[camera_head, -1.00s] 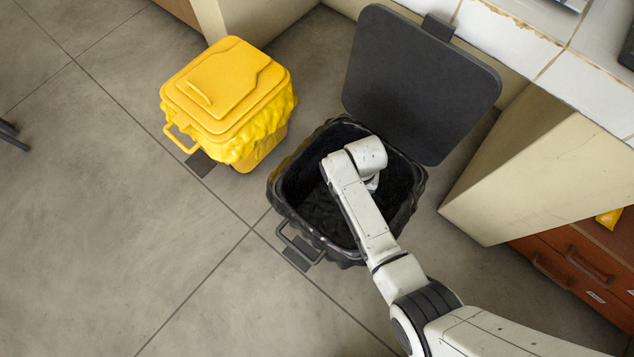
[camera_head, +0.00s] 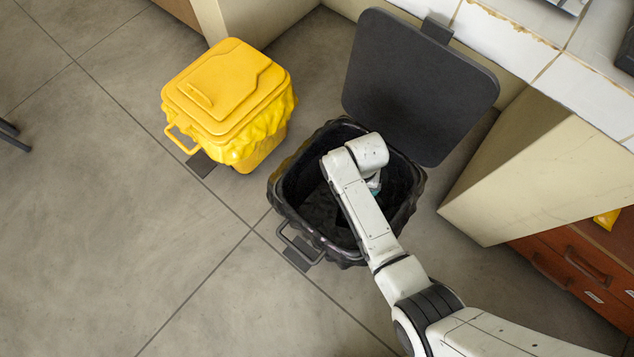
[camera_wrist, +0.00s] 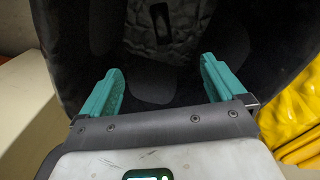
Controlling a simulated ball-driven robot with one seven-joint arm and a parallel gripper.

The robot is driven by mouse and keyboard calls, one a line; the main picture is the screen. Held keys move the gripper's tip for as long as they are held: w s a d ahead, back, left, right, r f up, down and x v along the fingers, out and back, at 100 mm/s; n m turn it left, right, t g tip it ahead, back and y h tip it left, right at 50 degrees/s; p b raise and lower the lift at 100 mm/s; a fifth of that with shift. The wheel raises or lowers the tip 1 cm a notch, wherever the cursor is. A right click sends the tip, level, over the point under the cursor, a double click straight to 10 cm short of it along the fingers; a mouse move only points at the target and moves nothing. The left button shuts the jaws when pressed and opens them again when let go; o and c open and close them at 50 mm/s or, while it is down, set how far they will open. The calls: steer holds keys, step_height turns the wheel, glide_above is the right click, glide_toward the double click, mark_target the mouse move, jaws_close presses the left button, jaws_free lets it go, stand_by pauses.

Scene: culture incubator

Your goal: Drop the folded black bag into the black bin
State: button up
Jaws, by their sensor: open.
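The black bin (camera_head: 283,212) stands on the floor with its lid (camera_head: 420,85) swung open and a black liner inside. My arm reaches over it, and my gripper (camera_head: 374,188) is mostly hidden behind my wrist, with a bit of teal showing above the bin's mouth. In the wrist view my gripper (camera_wrist: 158,68) has its two teal fingers spread wide with nothing held between them, pointing into the dark bin. Dark shapes lie inside the bin, but I cannot tell the folded black bag apart from the black liner.
A yellow bin (camera_head: 225,90) with a closed lid stands to the left of the black bin. A tiled counter (camera_head: 510,40) is behind the open lid, and red-brown drawers (camera_head: 580,265) are at the right.

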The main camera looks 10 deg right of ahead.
step_height(320, 180, up, 9)
steer(key=p, duration=0.2)
steer(key=shift+f, duration=0.1)
stand_by(0.4)
